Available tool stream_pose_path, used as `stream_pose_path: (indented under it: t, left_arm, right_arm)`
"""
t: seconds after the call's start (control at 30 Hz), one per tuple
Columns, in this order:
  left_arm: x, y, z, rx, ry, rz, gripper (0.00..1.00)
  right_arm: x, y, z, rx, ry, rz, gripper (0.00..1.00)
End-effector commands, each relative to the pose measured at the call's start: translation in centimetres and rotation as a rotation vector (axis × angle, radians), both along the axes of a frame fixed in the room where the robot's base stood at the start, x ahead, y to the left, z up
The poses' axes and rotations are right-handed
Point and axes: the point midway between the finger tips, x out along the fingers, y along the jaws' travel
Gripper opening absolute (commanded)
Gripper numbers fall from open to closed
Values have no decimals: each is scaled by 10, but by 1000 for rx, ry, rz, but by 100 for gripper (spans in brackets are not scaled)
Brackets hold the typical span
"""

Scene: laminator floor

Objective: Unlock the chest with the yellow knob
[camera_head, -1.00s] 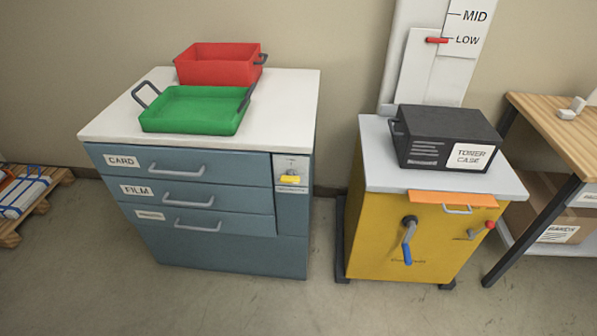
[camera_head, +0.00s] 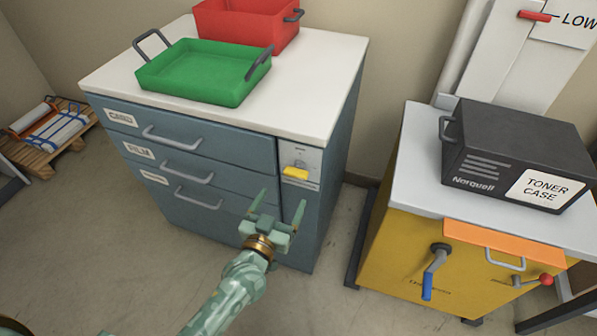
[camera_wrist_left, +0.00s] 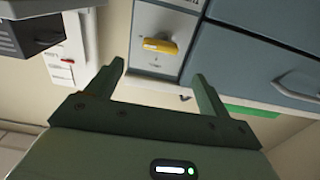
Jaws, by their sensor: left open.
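The chest (camera_head: 215,225) is a blue-grey cabinet with a white top and several labelled drawers, all shut. Its yellow knob (camera_head: 295,173) sits on a pale plate (camera_head: 307,161) at the right of its front, with its bar lying about level. The knob also shows in the left wrist view (camera_wrist_left: 160,46), beyond the fingertips. My left gripper (camera_head: 283,198) is open and empty, just below the knob in the head view and apart from it. Both its fingers also show in the left wrist view (camera_wrist_left: 158,68). My right gripper is not in view.
A green tray (camera_head: 190,88) and a red tray (camera_head: 245,28) stand on the chest top. To the right is a yellow cabinet (camera_head: 385,240) with a blue-handled crank (camera_head: 432,272) and a black toner case (camera_head: 500,140) on top. A pallet (camera_head: 60,145) lies far left.

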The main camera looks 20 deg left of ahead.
Motion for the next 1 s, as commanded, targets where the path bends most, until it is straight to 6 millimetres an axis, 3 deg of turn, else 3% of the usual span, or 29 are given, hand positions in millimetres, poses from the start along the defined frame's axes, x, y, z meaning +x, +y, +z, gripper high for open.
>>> stream_pose_path:
  t: [0.2, 0.4, 0.6, 0.87, 1.0]
  left_arm:
    - [57, -2, -5, -2, 2, 0, 80]
    - [92, -3, -5, -1, 4, 1, 80]
    - [107, -4, -2, -1, 3, 0, 80]
    - [107, -3, -1, 0, 2, 0, 80]
    - [107, -3, -1, 0, 2, 0, 41]
  right_arm:
    - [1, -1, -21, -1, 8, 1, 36]
    - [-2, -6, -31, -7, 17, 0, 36]
    - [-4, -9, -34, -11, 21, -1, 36]
    - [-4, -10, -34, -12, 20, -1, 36]
    - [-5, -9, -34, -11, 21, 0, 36]
